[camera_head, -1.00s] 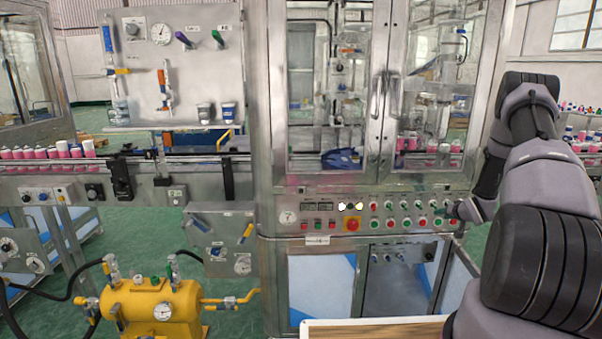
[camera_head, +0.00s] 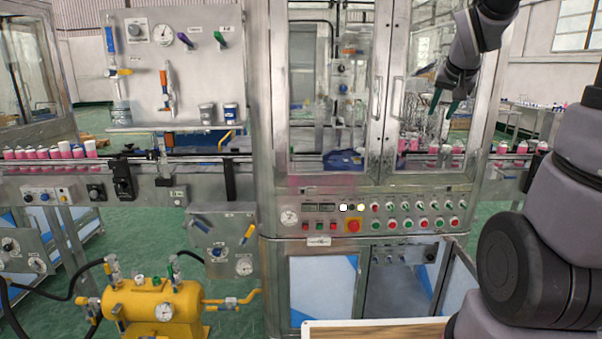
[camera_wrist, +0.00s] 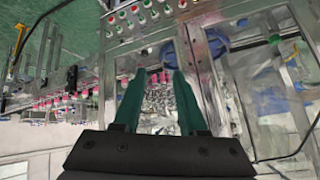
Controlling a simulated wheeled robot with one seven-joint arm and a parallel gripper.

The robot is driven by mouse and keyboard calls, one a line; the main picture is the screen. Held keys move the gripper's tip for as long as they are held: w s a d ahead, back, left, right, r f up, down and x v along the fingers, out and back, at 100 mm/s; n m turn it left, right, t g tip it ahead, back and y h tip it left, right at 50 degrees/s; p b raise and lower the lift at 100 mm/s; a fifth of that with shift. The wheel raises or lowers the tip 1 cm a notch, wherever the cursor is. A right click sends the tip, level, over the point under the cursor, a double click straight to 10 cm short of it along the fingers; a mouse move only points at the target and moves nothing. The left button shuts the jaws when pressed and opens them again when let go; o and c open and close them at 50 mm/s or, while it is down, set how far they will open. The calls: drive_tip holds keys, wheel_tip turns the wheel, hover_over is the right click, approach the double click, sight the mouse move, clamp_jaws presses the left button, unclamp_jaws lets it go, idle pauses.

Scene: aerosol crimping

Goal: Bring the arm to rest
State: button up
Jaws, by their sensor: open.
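My gripper (camera_head: 445,103) is raised in front of the upper right part of the crimping machine's glazed cabinet (camera_head: 386,100). Its two green fingers point down and hold nothing. In the wrist view the fingers of my gripper (camera_wrist: 157,85) stand apart, with the cabinet's glass and frame behind them. My arm rises at the right of the head view. The control panel (camera_head: 395,213), with its rows of red, green and white knobs, is below the gripper and apart from it.
Pink cans (camera_head: 50,153) stand on the conveyor at the left. A yellow tank (camera_head: 152,303) with hoses stands at the lower left. A wooden-topped surface (camera_head: 375,330) lies at the front edge. A gauge board (camera_head: 172,65) is at the upper left.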

drive_tip(key=s+a+y, duration=0.1)
drive_tip(key=s+a, duration=0.2)
drive_tip(key=s, duration=0.4)
drive_tip(key=s+a+r+y, duration=0.1)
drive_tip(key=s+a, duration=0.3)
drive_tip(key=s, duration=0.3)
drive_tip(key=s+a+r+n+g+y, duration=0.1)
drive_tip(key=s+a, duration=0.3)
drive_tip(key=s, duration=0.3)
drive_tip(key=shift+s+y, duration=0.3)
drive_tip(key=shift+s, duration=0.05)
drive_tip(key=shift+r, duration=0.1)
